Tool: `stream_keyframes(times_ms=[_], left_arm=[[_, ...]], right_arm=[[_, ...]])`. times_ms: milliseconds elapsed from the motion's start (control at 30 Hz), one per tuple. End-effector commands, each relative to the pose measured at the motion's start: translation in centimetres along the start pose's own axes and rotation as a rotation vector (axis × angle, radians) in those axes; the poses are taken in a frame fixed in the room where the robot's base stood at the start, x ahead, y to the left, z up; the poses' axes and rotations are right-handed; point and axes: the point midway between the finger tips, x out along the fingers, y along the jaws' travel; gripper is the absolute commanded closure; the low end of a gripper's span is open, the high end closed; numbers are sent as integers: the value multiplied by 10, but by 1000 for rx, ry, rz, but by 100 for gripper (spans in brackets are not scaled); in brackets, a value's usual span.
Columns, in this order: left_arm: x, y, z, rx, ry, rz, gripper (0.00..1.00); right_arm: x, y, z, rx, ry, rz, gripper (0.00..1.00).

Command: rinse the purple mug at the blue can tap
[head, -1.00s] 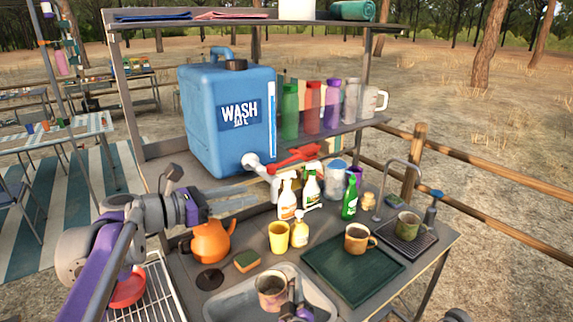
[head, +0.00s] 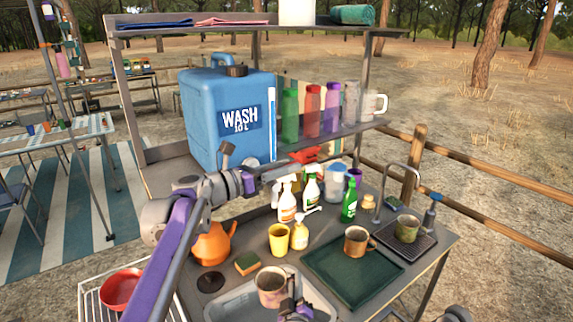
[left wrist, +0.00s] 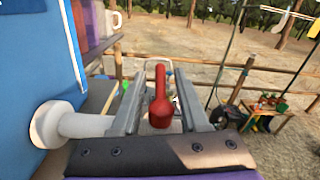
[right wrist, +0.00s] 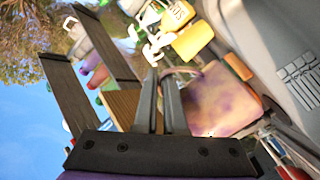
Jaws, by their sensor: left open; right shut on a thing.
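The blue wash can (head: 225,120) stands on the raised shelf. Its white tap (left wrist: 75,125) shows in the left wrist view; my left arm hides most of it in the head view. My left gripper (head: 284,171) is open, with the red tap lever (left wrist: 160,98) between its fingers, no clear contact visible. My right gripper (head: 293,300) is shut on the mug (head: 270,284) by its handle, over the sink. The mug looks pale with purple-brown stains in the right wrist view (right wrist: 215,98). No water is visible.
An orange teapot (head: 211,243), a sponge (head: 247,263), a yellow cup (head: 279,238) and several bottles stand behind the sink (head: 318,292). A green tray (head: 340,275) with a brown mug (head: 356,241) lies to the right. A rack with a red bowl (head: 120,289) is at left.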

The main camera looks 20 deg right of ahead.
Motion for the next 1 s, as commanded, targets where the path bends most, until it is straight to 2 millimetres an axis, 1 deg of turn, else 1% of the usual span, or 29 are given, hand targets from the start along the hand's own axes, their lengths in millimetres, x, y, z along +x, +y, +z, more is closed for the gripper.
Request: stream_keyframes(times_ms=[100,367,400,467,600,633,1000], left_arm=[[6,-1,0,0,0,-1,56],[6,0,0,0,0,-1,56],[6,0,0,0,0,-1,63],[6,0,0,0,0,-1,74],[6,0,0,0,0,-1,99],[6,0,0,0,1,-1,100],[6,0,0,0,1,-1,100]], right_arm=[[0,1,-1,0,1,1,100],[0,1,-1,0,1,0,100],[0,1,-1,0,1,0,100],[0,1,-1,0,1,1,100],[0,1,-1,0,0,1,100],[0,1,-1,0,0,1,100],[0,1,-1,0,1,1,100]])
